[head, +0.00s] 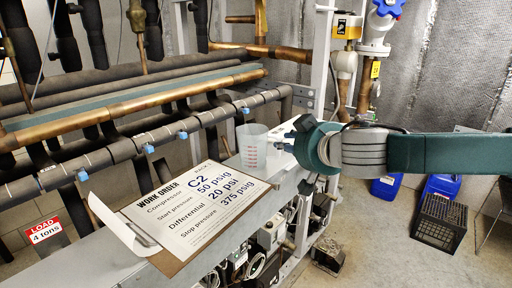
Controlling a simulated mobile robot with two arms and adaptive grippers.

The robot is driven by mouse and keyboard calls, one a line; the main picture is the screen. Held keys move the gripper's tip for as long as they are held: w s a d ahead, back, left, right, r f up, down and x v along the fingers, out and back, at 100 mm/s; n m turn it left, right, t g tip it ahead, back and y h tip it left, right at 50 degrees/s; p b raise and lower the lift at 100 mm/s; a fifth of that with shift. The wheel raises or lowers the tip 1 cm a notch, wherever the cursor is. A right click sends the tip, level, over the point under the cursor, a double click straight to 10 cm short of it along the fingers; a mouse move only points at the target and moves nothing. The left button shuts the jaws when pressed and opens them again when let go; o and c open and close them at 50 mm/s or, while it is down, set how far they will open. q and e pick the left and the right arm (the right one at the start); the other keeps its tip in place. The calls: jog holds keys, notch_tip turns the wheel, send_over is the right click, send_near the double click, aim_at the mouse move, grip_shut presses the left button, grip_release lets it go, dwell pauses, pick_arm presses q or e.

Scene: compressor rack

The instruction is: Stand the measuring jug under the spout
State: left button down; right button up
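The measuring jug (252,150) is clear, with red markings. It stands upright on the grey ledge (284,166), just beyond the work order board. My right gripper (284,143) comes in from the right, with its tips close to the jug's right side. The wrist hides most of the fingers, so I cannot tell whether they are open or touch the jug. A brass fitting (137,18) with a narrow stem is at the upper left; I cannot tell whether it is the spout. My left gripper is not in view.
A work order clipboard (190,215) lies on the ledge in front of the jug. Copper and black insulated pipes (130,106) run behind it. A white upright post (320,60) stands behind my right wrist. A black crate (440,222) and blue containers (441,186) are on the floor at right.

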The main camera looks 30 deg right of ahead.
jog(key=x, duration=0.3)
jog(key=shift+s+r, duration=0.1)
jog(key=shift+c, duration=0.5)
grip_shut()
jog(key=shift+r, duration=0.1)
